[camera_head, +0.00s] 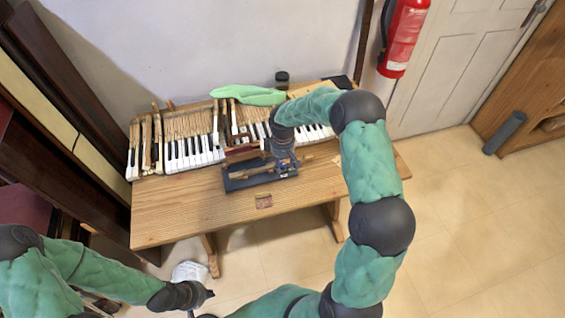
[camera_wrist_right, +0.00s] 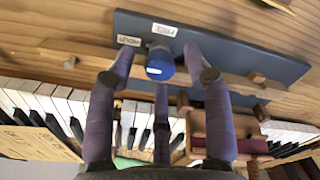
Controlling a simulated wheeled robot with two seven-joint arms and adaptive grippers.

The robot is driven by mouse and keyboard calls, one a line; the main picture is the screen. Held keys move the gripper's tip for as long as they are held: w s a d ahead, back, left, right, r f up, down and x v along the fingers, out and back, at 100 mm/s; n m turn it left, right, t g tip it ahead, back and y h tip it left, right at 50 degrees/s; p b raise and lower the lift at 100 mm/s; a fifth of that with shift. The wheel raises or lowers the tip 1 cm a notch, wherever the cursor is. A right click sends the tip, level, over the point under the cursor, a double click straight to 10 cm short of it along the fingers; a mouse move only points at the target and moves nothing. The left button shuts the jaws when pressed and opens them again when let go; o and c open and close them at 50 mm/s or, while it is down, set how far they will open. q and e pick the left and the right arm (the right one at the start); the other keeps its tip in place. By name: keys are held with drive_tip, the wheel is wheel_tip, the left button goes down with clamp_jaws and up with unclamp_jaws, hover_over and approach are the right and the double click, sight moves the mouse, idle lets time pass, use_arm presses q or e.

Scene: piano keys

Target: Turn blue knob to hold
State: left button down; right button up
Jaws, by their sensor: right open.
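The blue knob (camera_wrist_right: 160,62) is on a dark board (camera_wrist_right: 240,60) in the right wrist view. A pale mark shows on its lower left face. In the head view my right gripper (camera_head: 284,165) hides the knob. My left gripper (camera_head: 196,296) is low at left, away from the board.
The board lies on a wooden table (camera_head: 175,215) in front of piano keys (camera_head: 185,150) and wooden key parts. A green cloth (camera_head: 248,95) and a dark jar (camera_head: 282,78) are behind. A fire extinguisher (camera_head: 404,40) hangs on the wall. The table's front left is mostly clear.

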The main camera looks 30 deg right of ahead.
sight(283, 164)
wheel_tip(283, 164, up, 12)
drive_tip(key=shift+f, duration=0.15)
idle(0.7)
